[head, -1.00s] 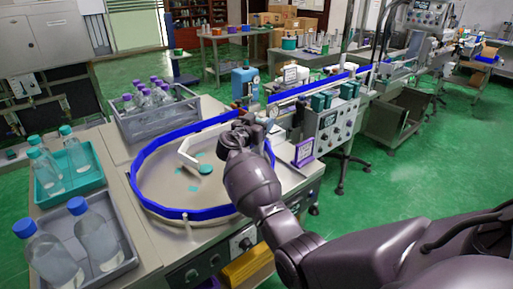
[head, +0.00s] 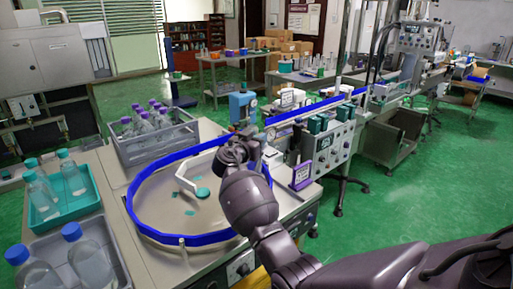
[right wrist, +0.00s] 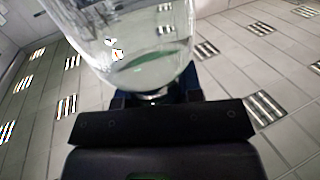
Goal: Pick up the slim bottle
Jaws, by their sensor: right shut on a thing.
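My right gripper (head: 238,150) is above the round turntable's right side in the head view, where its fingers are hard to make out. In the right wrist view my right gripper (right wrist: 155,98) is shut on a clear bottle (right wrist: 135,45). The rounded end of the bottle is near the fingers, and a greenish tint shows through it. Its upper part is cut off by the picture edge, so no cap shows. Several clear bottles with purple caps (head: 146,124) stand in a grey crate (head: 160,150) left of the turntable. My left gripper is not in view.
The turntable (head: 165,205) has a blue rim, a white guide arm (head: 184,184) and several teal discs. A teal tray (head: 62,208) and a grey tray (head: 118,258) hold more bottles at the left. A blue device (head: 242,108) and purple sign (head: 300,176) stand close by.

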